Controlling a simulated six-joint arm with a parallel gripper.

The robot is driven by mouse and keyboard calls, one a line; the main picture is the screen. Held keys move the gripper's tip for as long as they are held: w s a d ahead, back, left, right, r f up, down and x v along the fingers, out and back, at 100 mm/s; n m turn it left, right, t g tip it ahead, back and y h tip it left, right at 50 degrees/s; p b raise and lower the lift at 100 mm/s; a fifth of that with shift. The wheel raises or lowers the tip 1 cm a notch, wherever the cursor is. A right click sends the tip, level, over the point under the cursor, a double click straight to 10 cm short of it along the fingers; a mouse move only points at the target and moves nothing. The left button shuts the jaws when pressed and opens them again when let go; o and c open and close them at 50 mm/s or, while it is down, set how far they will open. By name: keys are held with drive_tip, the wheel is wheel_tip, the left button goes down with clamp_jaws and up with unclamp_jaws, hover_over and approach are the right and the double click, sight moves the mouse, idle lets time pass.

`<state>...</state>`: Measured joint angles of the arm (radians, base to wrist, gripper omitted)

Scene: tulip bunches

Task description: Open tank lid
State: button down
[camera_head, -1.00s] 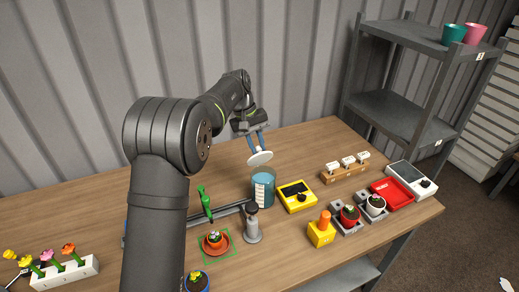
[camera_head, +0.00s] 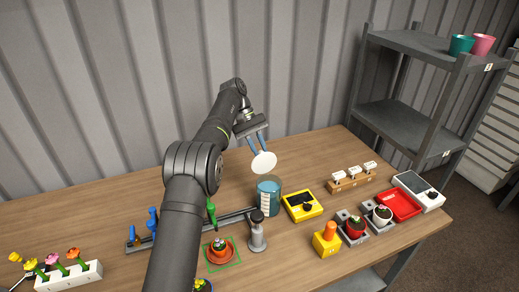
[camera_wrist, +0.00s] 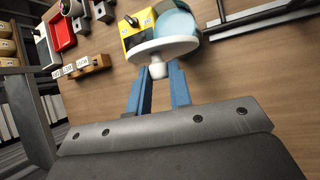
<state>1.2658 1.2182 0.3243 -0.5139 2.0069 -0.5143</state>
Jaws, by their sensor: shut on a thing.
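The tank (camera_head: 268,190) is a blue, clear-walled cylinder with a white scale label, standing near the middle of the table. Its top is uncovered. The lid (camera_head: 264,163) is a white disc, held tilted in the air above the tank and apart from it. My gripper (camera_head: 258,143) is shut on the lid, with its blue fingers at the lid's knob. In the wrist view the lid (camera_wrist: 162,48) and its white knob show between the fingertips (camera_wrist: 158,72), with the tank (camera_wrist: 177,22) partly hidden behind the lid.
A yellow device (camera_head: 302,206) stands right of the tank. A grey post (camera_head: 258,234) and a green-handled tool (camera_head: 212,212) stand in front. A wooden rack with white tags (camera_head: 352,178) and a red tray (camera_head: 399,203) lie to the right. Bare table lies behind and left.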

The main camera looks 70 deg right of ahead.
sight(263, 153)
idle(0.3)
drive_tip(key=c, duration=1.3)
unclamp_jaws()
drive_tip(key=shift+s+a+r+t+h, duration=0.3)
drive_tip(key=shift+s+a+t+h, duration=0.15)
drive_tip(key=shift+t, duration=0.25)
drive_tip(key=shift+s+a+r+m+t+h, duration=0.15)
drive_tip(key=shift+s+a+m+t+h, duration=0.15)
drive_tip(key=shift+s+a+t+h, duration=0.7)
drive_tip(key=shift+s+a+f+t+h, duration=0.2)
drive_tip(key=shift+s+a+t+h, duration=0.5)
drive_tip(key=shift+t+h, duration=0.5)
drive_tip(key=shift+s+a+f+m+t+h, duration=0.4)
drive_tip(key=shift+s+a+f+t+h, duration=0.2)
drive_tip(key=shift+s+a+t+h, duration=0.4)
drive_tip(key=v, duration=1.7)
